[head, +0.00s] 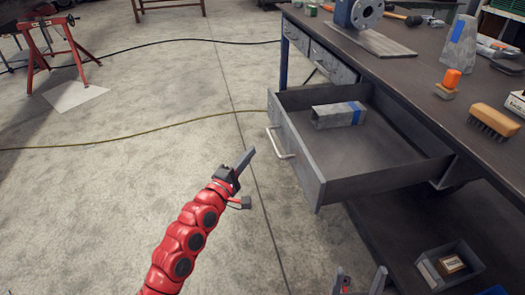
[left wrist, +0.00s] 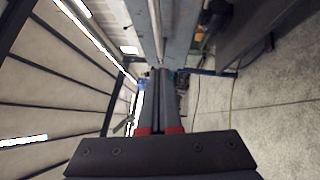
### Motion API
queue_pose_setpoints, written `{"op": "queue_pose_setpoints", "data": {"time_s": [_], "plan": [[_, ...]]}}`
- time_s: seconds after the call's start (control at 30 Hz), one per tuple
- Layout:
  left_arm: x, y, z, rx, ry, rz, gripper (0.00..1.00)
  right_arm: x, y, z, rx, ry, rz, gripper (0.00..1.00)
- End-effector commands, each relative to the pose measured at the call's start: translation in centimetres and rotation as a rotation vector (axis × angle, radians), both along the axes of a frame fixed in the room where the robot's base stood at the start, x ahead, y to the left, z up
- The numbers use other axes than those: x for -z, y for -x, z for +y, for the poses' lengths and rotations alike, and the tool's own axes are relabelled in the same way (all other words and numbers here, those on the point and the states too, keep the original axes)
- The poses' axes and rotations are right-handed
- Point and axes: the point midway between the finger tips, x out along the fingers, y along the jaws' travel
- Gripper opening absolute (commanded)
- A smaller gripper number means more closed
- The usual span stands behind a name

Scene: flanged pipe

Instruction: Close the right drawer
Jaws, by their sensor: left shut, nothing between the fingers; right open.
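The right drawer (head: 298,158) of the dark workbench stands pulled out in the head view. Its pale bar handle (head: 280,144) is on the front panel, facing left. My left gripper (head: 249,155) is shut and empty, just left of the handle with a visible gap in the picture. The left wrist view also shows its closed fingers (left wrist: 159,80). My right gripper (head: 360,282) is open at the bottom edge of the head view, below the drawer; only its fingers show.
A grey square tube with blue tape (head: 333,115) lies in the drawer. Other drawers (head: 330,64) to its left are shut. A vise (head: 358,14), brush (head: 492,120) and other tools stand on the bench top. A small bin (head: 448,267) sits below.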

Motion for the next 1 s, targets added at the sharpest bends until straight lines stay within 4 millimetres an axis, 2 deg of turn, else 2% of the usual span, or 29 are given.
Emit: {"op": "queue_pose_setpoints", "data": {"time_s": [0.03, 0.1, 0.3, 0.8, 1.0], "plan": [[-0.2, -0.7, -0.7, 0.002, 0.001, 0.0, 0.0, 0.1, 0.0, 0.0, 0.0, 0.0, 0.0, 0.82], [-0.6, -0.9, -1.8, 0.003, 0.001, 0.002, 0.0, -0.8, 0.0, 0.0, 0.0, 0.0, 0.0, 0.82], [-0.8, -1.5, -3.5, -0.001, 0.0, 0.001, 0.0, -1.1, 0.0, 0.0, 0.0, 0.0, 0.0, 0.82], [-0.7, -1.7, -4.0, -0.002, 0.0, 0.001, 0.0, -1.1, 0.0, 0.0, 0.0, 0.0, 0.0, 0.82], [-0.9, -2.0, -5.2, 0.001, 0.004, 0.002, 0.0, -1.4, 0.0, 0.0, 0.0, 0.0, 0.0, 0.82]]}}
